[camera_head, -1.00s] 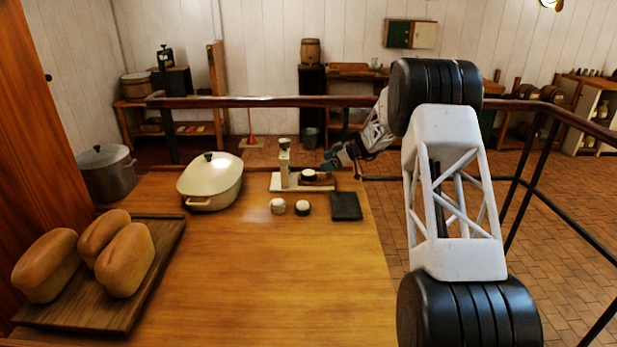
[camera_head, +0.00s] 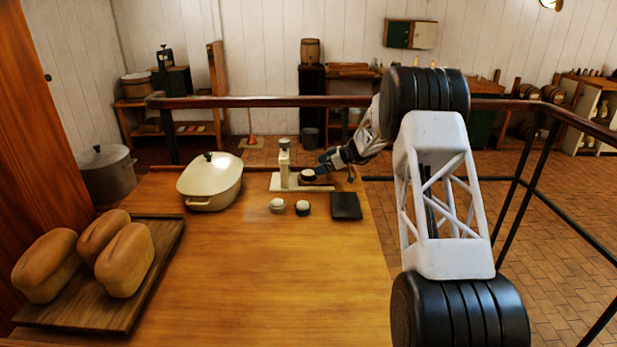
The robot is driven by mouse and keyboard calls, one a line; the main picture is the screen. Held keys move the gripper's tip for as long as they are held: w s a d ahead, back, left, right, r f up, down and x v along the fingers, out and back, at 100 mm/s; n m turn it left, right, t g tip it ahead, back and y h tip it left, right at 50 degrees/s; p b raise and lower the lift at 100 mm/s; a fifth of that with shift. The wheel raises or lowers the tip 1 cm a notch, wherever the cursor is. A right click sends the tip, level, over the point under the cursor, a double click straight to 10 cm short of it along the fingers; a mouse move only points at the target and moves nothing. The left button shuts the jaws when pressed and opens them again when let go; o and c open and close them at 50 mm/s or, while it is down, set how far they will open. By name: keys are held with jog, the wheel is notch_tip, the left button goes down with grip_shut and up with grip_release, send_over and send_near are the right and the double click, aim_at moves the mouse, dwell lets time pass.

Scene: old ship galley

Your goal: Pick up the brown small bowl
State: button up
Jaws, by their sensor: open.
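A small dark brown round piece with a pale top (camera_head: 308,175), which may be the brown small bowl, sits on the right part of a cream stand with an upright post (camera_head: 284,165) at the table's far edge. It is too small to make out clearly. My gripper (camera_head: 323,168) is open and comes in from the right, just beside and slightly above this piece. I cannot tell whether the fingers touch it or are around it. The fingertips are small and dark in this view.
Two small round pots (camera_head: 290,207) and a black square block (camera_head: 346,206) stand in front of the stand. A cream lidded pot (camera_head: 211,183) is to the left. A wooden tray (camera_head: 140,310) holds loaves. The table's middle is clear. A railing (camera_head: 250,102) runs behind.

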aim_at(310, 172)
jog(key=shift+a, duration=0.15)
jog(key=shift+x, duration=2.5)
jog(key=c, duration=1.1)
jog(key=shift+r, duration=0.15)
